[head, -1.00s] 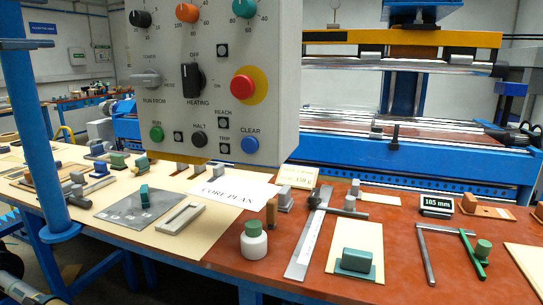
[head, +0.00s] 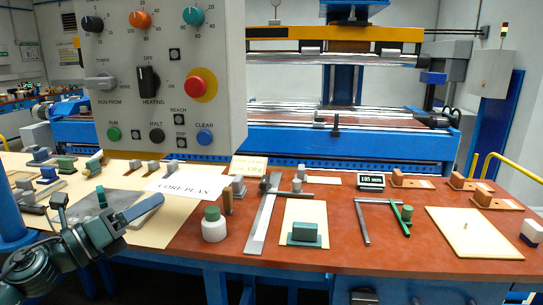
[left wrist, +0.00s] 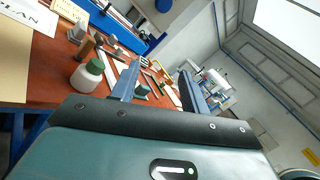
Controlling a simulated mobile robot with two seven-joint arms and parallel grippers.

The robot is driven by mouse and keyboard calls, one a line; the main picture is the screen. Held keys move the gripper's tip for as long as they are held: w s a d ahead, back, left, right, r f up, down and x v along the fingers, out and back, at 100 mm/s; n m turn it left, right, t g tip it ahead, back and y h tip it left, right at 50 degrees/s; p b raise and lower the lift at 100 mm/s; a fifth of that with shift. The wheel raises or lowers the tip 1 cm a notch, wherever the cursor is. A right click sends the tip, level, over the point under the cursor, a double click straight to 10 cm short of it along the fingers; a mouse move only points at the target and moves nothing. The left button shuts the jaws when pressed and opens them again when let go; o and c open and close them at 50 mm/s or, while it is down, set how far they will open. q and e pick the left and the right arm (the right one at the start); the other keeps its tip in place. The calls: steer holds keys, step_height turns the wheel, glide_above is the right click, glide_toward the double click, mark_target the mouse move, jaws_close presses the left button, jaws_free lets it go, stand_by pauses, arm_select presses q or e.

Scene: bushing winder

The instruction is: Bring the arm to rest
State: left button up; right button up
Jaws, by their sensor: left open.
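My left arm comes in from the lower left of the head view. My left gripper (head: 150,205) hangs in front of the table's left part and covers part of a grey plate (head: 122,203). In the left wrist view my left gripper (left wrist: 160,68) is open, its two fingers apart, with nothing held between them. The white bottle with a green cap (head: 214,229) stands on the table to the right of the gripper, apart from it. My right gripper is in neither view.
A grey control panel (head: 220,90) hangs above the table's left side. The red-brown tabletop (head: 350,255) bears a steel rule (head: 262,225), a cream board with a green block (head: 305,215), a green-handled tool (head: 398,220) and a pale board (head: 470,235). A blue winding machine (head: 400,145) stands behind.

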arm_select(q)
steer(key=s+d+f+n+t+y, duration=0.1)
steer(key=s+d+f+n+y, duration=0.15)
steer(key=f+n, duration=0.75)
steer(key=s+d+f+n+y, duration=0.1)
steer(key=s+f+n+y, duration=0.25)
steer(key=f+n, duration=0.6)
steer(key=s+d+f+n+g+y, duration=0.1)
steer(key=s+d+f+n+g, duration=0.2)
steer(key=s+f+n, duration=0.4)
steer(key=s+d+f+n+g+y+p, duration=0.1)
steer(key=s+d+f+n+g+y, duration=0.1)
steer(key=s+d+f+n, duration=0.3)
steer(key=s+f+n+g, duration=0.1)
steer(key=s+f+n, duration=0.1)
steer(key=s+f, duration=0.2)
steer(key=shift+f+p, duration=0.3)
steer(key=shift+n, duration=0.25)
